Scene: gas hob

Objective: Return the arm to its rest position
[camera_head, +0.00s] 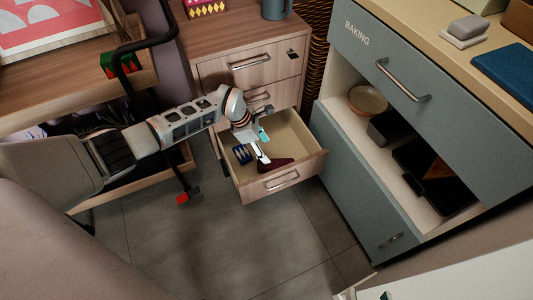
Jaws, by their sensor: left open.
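My left arm reaches in from the left. Its gripper (263,149) is open, pointing down over the pulled-out bottom drawer (306,139) of the wooden cabinet. A dark maroon item (277,164) lies in the drawer close to the fingertips; whether they touch it I cannot tell. The gripper and wrist hide part of the drawer's inside.
The wooden cabinet (222,70) has closed upper drawers. A grey-blue cabinet (350,165) marked BAKING stands close on the right, its open shelf holding a bowl (368,100). A wooden shelf cart (75,80) stands at left. The tiled floor (220,240) in front is clear.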

